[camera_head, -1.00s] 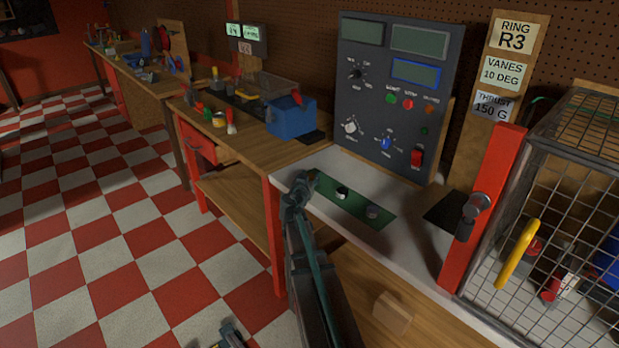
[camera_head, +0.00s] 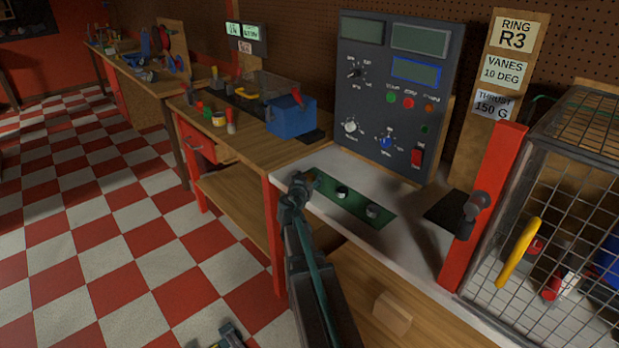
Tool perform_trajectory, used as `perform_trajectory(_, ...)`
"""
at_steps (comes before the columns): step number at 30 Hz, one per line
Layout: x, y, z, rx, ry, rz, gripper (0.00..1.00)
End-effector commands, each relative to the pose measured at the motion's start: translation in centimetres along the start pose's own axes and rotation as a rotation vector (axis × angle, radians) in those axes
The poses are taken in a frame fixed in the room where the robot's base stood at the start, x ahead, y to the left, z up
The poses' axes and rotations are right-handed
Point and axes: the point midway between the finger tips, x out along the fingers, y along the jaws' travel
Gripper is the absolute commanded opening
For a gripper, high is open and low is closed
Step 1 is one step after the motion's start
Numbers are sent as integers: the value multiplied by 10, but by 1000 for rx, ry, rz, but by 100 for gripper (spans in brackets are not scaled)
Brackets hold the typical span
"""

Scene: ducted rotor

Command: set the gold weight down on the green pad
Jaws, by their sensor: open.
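The green pad (camera_head: 357,204) is a long dark green strip on the pale bench top below the grey control panel. Two small silvery round pieces stand on it, one near its middle (camera_head: 342,192) and one toward its right end (camera_head: 372,211). I cannot make out a gold colour on either, and no gold weight shows clearly elsewhere. My gripper (camera_head: 311,177) is at the pad's left end, small and dark, partly hidden by my own arm. It is open; nothing shows held in it. I cannot tell whether it touches the pad.
The control panel (camera_head: 397,90) stands behind the pad. A red post (camera_head: 484,210) and a wire cage (camera_head: 560,200) with a yellow handle close off the right. A blue box (camera_head: 290,117) sits on the wooden bench at left. Bare bench top lies in front of the pad.

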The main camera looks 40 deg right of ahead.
Motion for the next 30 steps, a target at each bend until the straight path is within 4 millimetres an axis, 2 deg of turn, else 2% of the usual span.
perform_trajectory(1,-14,2,4,0,1,-1,66)
perform_trajectory(9,-69,2,4,1,1,-3,66)
perform_trajectory(15,-94,1,2,2,0,-2,66)
perform_trajectory(21,-103,1,1,0,0,0,66)
perform_trajectory(30,-104,0,1,0,0,0,66)
